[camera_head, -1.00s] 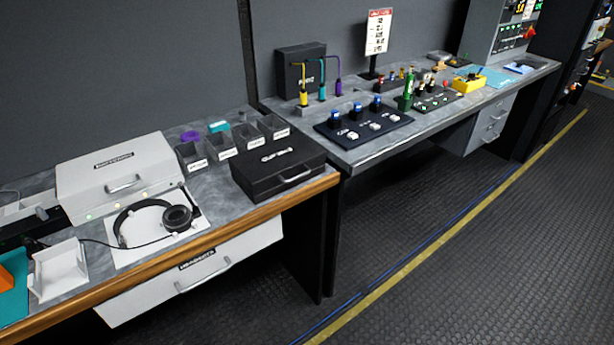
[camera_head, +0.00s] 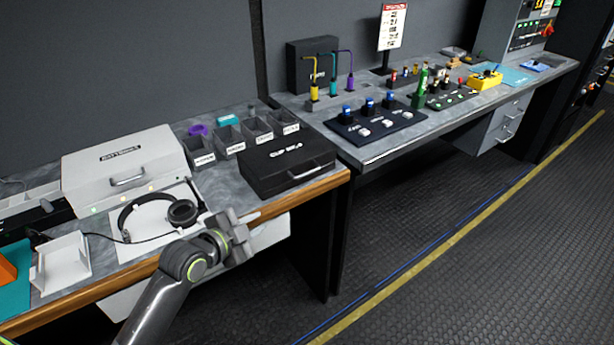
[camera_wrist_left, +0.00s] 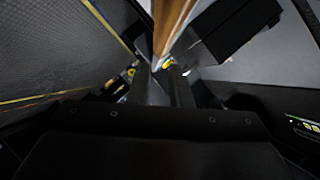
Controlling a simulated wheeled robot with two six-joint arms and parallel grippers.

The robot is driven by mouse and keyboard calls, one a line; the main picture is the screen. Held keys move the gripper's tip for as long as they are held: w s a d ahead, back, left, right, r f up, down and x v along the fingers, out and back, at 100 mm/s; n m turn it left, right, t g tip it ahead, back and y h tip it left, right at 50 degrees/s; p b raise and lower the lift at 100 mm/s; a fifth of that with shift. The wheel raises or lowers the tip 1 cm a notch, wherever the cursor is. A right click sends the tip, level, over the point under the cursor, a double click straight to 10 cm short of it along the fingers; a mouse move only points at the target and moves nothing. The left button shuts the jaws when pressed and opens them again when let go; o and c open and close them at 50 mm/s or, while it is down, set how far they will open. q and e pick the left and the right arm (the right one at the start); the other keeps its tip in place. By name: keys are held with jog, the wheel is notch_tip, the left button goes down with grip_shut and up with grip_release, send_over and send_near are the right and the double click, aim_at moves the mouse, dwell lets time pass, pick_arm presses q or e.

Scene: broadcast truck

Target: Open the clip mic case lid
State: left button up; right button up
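The clip mic case (camera_head: 287,165) is a black flat box with a handle and white lettering, near the right end of the wood-edged desk. Its lid is closed. My left gripper (camera_head: 247,217) is in front of the desk edge, left of and below the case, apart from it and empty. In the left wrist view, its two dark fingers (camera_wrist_left: 160,85) show a gap between them, and the black case (camera_wrist_left: 236,25) appears beyond them at the upper right. My right gripper is not in view.
Headphones (camera_head: 160,212) lie on a white mat left of the case, with a white case (camera_head: 124,165) behind them. Labelled bins (camera_head: 229,138) stand behind the black case. The wooden desk edge (camera_head: 315,186) is close to my gripper. The floor in front is clear.

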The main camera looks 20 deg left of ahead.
aim_at(304, 176)
pick_arm(q)
notch_tip(304, 176, up, 6)
jog(key=w+d+m+t+h, duration=0.1)
jog(key=w+d+m, duration=0.1)
jog(key=m, duration=0.1)
jog(key=x, duration=0.5)
jog(key=p+x, duration=0.1)
jog(key=x, duration=0.5)
jog(key=r+x, duration=0.1)
jog(key=x, duration=0.4)
jog(key=shift+w+d+f, duration=0.15)
jog(key=shift+w+d, duration=0.05)
jog(key=shift+w, duration=0.2)
grip_shut()
